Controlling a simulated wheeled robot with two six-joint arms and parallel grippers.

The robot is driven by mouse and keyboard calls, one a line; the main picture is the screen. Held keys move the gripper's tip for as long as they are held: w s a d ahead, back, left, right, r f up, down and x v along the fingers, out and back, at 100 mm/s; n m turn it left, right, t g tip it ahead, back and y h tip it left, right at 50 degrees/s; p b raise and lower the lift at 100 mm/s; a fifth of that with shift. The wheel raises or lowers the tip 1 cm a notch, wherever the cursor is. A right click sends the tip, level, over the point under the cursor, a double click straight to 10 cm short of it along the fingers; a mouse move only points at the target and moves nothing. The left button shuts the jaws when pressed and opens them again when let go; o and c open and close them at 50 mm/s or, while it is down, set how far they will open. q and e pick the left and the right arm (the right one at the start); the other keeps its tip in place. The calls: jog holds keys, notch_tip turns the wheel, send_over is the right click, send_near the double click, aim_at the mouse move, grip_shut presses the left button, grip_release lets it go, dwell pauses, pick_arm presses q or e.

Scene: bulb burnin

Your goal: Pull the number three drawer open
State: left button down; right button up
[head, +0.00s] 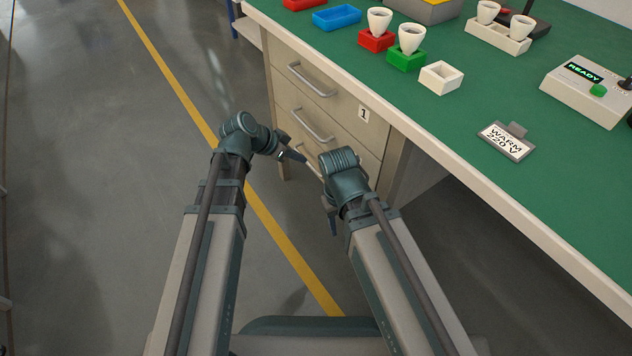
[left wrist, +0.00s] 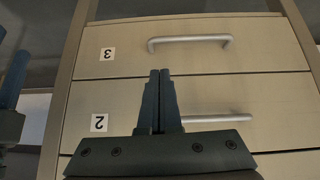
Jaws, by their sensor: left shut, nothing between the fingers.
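The number three drawer (left wrist: 210,60) is the bottom one in the desk's drawer unit. It looks closed. Its "3" label (left wrist: 106,54) shows upside down in the left wrist view, and its bar handle (left wrist: 190,40) is clear there. In the head view its handle (head: 308,155) is partly hidden by my left gripper (head: 300,156). The left gripper's fingers (left wrist: 160,72) are together and empty. In the wrist view the tips lie between the number three handle and the number two handle (left wrist: 215,118), and they hide part of the latter. My right gripper (head: 333,226) points down; its jaws are unclear.
The number two drawer (left wrist: 250,95) and the top drawer, labelled "1" (head: 363,114), look closed. The floor left of the drawers is clear.

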pick_arm(q)
jog(key=shift+t, duration=0.3)
jog(key=shift+w+a+f+b+x, duration=0.1)
jog(key=shift+a+b+x, duration=0.15)
jog(key=shift+b+x, duration=1.5)
jog(key=shift+w+a+f+b+x, duration=0.1)
jog(key=shift+a+b+x, duration=0.1)
jog(key=shift+b+x, duration=1.5)
jog(key=shift+w+a+f+b+x, duration=0.1)
jog(key=shift+a+b+x, duration=0.15)
jog(key=shift+b+x, duration=1.45)
jog(key=shift+w+d+f+p, duration=0.3)
jog(key=shift+d+f+p, duration=0.2)
jog(key=shift+p, duration=0.25)
pick_arm(e)
notch_tip(320, 180, down, 10)
pick_arm(q)
jog(key=shift+a, duration=0.2)
pick_arm(e)
jog(key=shift+f, duration=0.1)
